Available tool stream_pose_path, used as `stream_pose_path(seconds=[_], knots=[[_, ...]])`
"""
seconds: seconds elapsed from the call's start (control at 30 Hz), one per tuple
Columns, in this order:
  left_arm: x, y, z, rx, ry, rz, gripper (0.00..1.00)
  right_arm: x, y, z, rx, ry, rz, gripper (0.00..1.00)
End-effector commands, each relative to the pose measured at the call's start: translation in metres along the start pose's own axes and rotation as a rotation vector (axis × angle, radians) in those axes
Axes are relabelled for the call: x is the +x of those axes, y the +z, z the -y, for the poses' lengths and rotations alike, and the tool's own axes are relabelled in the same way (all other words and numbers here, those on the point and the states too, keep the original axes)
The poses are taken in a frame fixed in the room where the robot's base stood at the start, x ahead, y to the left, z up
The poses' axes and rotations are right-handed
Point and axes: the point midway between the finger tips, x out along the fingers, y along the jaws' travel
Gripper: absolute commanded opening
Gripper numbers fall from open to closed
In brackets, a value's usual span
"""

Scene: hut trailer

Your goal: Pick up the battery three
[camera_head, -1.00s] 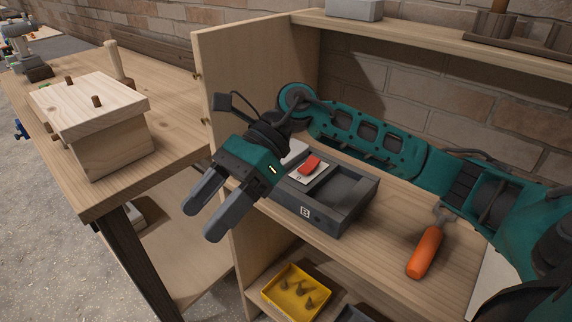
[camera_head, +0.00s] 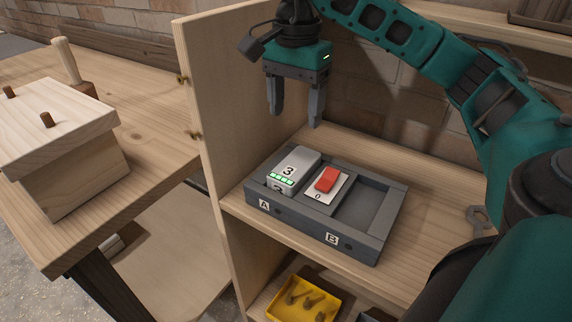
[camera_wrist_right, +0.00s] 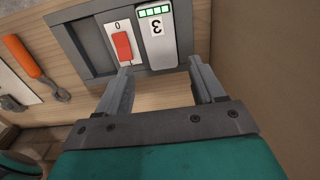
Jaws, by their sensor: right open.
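Battery three (camera_head: 292,168) is a light grey block marked 3 with a row of green lights. It sits in slot A of a dark grey charger box (camera_head: 288,218) on the cabinet shelf. Battery three also shows in the right wrist view (camera_wrist_right: 155,40). My right gripper (camera_head: 296,118) is open, pointing down above and behind the battery. In the right wrist view its fingers (camera_wrist_right: 166,78) lie either side of the battery's near end, apart from it. Slot B is empty. My left gripper is not in view.
A red switch (camera_head: 327,179) stands between the two slots. A cabinet side panel (camera_head: 222,110) rises left of the box. A yellow tray (camera_head: 302,296) lies on the lower shelf. An orange-handled tool (camera_wrist_right: 22,56) lies beyond the box.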

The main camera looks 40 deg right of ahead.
Motion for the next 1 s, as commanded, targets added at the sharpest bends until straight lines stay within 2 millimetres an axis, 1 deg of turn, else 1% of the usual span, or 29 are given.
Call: stream_pose_path(seconds=[0.03, 0.07, 0.2, 0.3, 0.47, 0.53, 0.7, 0.8, 0.9, 1.0], knots=[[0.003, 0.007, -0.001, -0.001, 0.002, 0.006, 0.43, 0.014, 0.000, -0.001, 0.000, 0.004, 0.000, 0.68], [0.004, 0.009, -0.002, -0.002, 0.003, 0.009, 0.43, 0.020, 0.000, -0.001, 0.000, 0.005, 0.000, 0.68], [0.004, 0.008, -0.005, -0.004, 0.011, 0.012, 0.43, 0.045, 0.000, -0.001, 0.001, 0.004, 0.000, 0.68], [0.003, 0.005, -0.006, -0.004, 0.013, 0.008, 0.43, 0.058, 0.000, 0.000, 0.001, 0.002, 0.001, 0.68], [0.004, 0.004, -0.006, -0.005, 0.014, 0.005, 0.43, 0.068, 0.001, 0.000, 0.000, 0.001, 0.001, 0.68], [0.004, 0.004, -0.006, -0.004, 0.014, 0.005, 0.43, 0.075, 0.001, 0.000, 0.000, 0.002, 0.001, 0.68], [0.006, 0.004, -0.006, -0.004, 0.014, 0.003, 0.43, 0.102, 0.001, 0.000, 0.001, 0.002, 0.002, 0.68], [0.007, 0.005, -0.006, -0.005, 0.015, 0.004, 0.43, 0.113, 0.001, 0.001, 0.000, 0.001, 0.002, 0.68], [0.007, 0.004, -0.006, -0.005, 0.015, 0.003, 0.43, 0.117, 0.001, 0.001, 0.000, 0.000, 0.002, 0.68], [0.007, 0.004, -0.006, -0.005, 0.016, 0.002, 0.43, 0.117, 0.001, 0.001, 0.000, -0.001, 0.002, 0.68]])
